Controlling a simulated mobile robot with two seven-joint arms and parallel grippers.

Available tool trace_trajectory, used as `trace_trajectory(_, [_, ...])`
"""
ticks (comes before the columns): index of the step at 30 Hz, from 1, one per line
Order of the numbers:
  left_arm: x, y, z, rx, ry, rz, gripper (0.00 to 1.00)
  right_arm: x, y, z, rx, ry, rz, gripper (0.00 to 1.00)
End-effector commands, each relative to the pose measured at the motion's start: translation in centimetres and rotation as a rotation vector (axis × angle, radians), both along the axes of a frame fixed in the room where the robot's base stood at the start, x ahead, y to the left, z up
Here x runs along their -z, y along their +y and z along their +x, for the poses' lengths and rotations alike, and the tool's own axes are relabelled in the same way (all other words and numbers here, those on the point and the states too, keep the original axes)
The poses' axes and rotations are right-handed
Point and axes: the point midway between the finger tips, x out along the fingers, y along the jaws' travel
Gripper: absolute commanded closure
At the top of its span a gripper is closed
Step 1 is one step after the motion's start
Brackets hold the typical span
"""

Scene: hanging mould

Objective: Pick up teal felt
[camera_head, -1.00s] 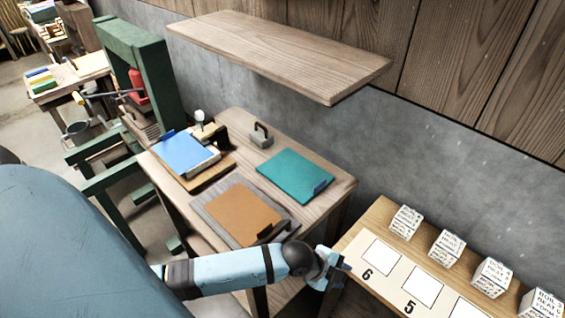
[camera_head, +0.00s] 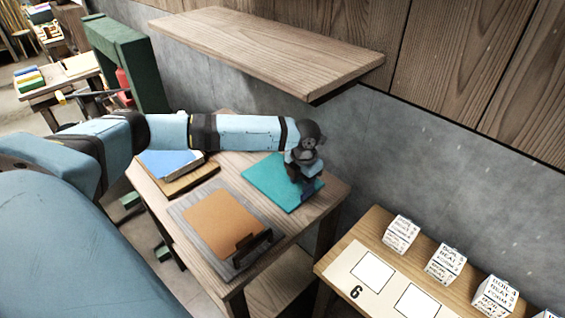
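The teal felt (camera_head: 268,179) lies flat on the wooden table, toward its back right corner. A dark blue tab (camera_head: 313,189) sits at its right edge. My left gripper (camera_head: 306,185) is over the right part of the felt, close to the tab, and hides part of both. I cannot tell whether its fingers are open or shut, or whether they touch the felt. My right gripper is not in view.
An orange sheet (camera_head: 222,222) on a grey board lies at the table's front, with a dark clip. A wooden shelf (camera_head: 270,45) overhangs the back. A bench with white blocks (camera_head: 401,234) stands right.

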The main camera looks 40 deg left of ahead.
Motion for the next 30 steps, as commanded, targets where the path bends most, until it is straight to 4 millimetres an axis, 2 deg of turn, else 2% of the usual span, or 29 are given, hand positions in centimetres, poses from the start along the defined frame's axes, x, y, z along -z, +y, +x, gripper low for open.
trace_trajectory(5, [1.5, -0.3, 0.0, 0.0, 0.001, -0.002, 0.62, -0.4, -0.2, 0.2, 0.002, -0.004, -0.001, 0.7])
trace_trajectory(13, [5.3, -0.6, -0.1, -0.002, 0.0, -0.001, 0.62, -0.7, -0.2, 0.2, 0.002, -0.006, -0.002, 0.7])
trace_trajectory(20, [5.7, -0.6, 0.0, -0.002, -0.003, -0.002, 0.62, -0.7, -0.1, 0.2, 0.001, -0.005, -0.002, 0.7])
trace_trajectory(21, [5.7, -0.6, 0.0, -0.002, -0.003, -0.002, 0.66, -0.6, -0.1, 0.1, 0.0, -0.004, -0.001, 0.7])
trace_trajectory(25, [5.7, -0.6, 0.0, -0.002, -0.003, -0.002, 0.96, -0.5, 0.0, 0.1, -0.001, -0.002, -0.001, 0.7])
trace_trajectory(26, [5.7, -0.6, 0.0, -0.002, -0.003, -0.002, 1.0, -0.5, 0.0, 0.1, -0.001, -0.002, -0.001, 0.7])
trace_trajectory(30, [5.6, -0.6, 0.0, -0.002, -0.003, -0.002, 1.0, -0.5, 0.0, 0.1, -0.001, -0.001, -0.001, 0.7])
